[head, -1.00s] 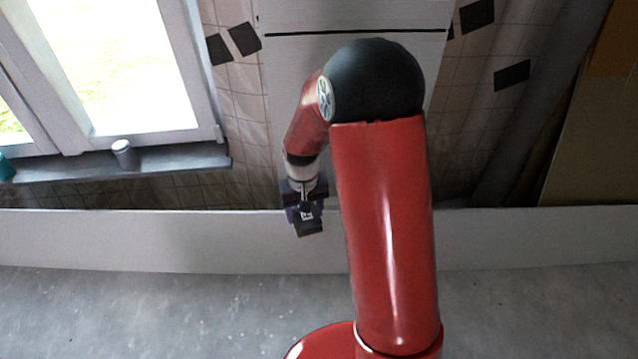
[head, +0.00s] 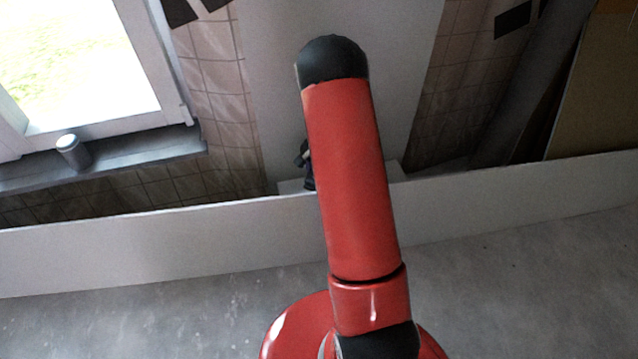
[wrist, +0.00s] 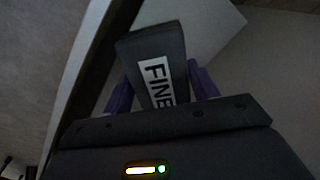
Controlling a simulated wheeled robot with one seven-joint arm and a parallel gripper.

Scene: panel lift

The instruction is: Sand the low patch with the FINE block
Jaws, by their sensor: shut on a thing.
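The FINE block (wrist: 158,48), dark grey with a white label reading FINE, is held between the purple fingers of my gripper (wrist: 160,85) in the wrist view. The gripper is shut on it. A pale flat surface (wrist: 205,30) shows behind the block's far end; I cannot tell whether they touch. In the head view my arm hides most of the gripper; only a dark bit of it (head: 307,170) shows left of the red link, low behind the white board. I cannot make out the low patch.
A long low white board (head: 150,245) runs across the floor in front of the wall. A window sill (head: 120,165) with a small grey cylinder (head: 72,152) is at the left. A brown panel (head: 595,90) leans at the right. The grey floor (head: 530,280) is clear.

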